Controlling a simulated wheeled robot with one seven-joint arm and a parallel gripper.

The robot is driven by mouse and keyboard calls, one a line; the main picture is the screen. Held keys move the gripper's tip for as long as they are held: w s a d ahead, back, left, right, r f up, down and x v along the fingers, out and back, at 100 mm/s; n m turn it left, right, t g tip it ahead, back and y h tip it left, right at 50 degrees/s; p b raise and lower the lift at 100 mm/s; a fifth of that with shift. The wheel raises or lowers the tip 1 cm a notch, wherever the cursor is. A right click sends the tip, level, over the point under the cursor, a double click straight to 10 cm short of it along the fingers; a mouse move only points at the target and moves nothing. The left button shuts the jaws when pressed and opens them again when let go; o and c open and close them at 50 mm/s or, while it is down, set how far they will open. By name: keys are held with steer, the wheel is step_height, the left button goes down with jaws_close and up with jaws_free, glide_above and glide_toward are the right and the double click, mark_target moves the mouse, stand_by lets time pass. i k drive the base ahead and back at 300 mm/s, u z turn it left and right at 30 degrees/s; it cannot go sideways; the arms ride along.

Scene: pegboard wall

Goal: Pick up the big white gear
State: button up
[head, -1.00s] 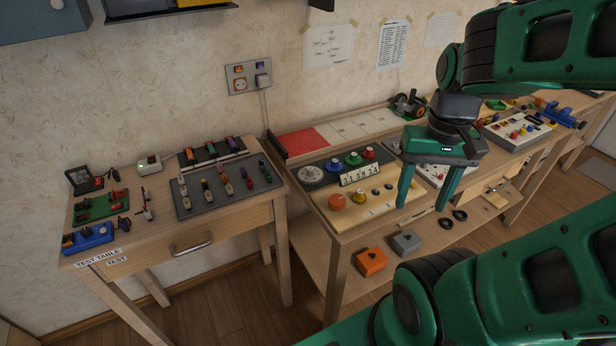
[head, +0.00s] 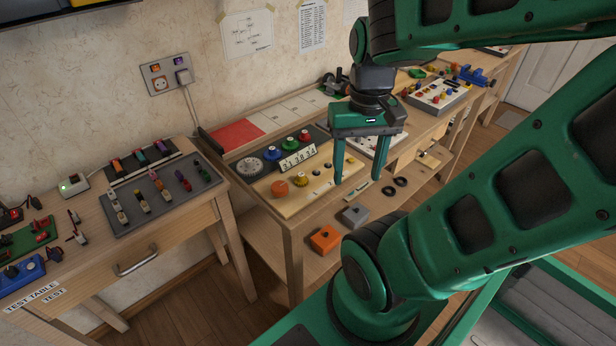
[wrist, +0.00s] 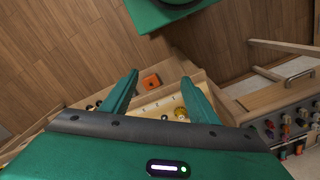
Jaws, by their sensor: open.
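A round, pale, toothed disc that looks like the big white gear (head: 249,168) lies on a dark panel at the left end of the middle workbench in the head view. Coloured knobs stand to its right. I cannot make it out in the wrist view. My gripper (head: 357,172) is open and empty, with its fingers pointing down over the bench's front part, to the right of the gear and apart from it. In the wrist view the gripper (wrist: 160,82) has nothing between its fingertips.
An orange knob (head: 280,188) and a yellow knob (head: 301,180) stand on the light board in front of the gear. A number strip (head: 298,157) stands behind them. An orange box (head: 325,239) and a grey box (head: 355,214) sit on the lower shelf. The test table (head: 150,215) is at left.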

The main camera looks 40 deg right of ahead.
mark_target(249, 167)
steer(key=k, duration=1.25)
steer(key=u, duration=0.5)
steer(key=i, duration=1.8)
steer(key=z, duration=0.8)
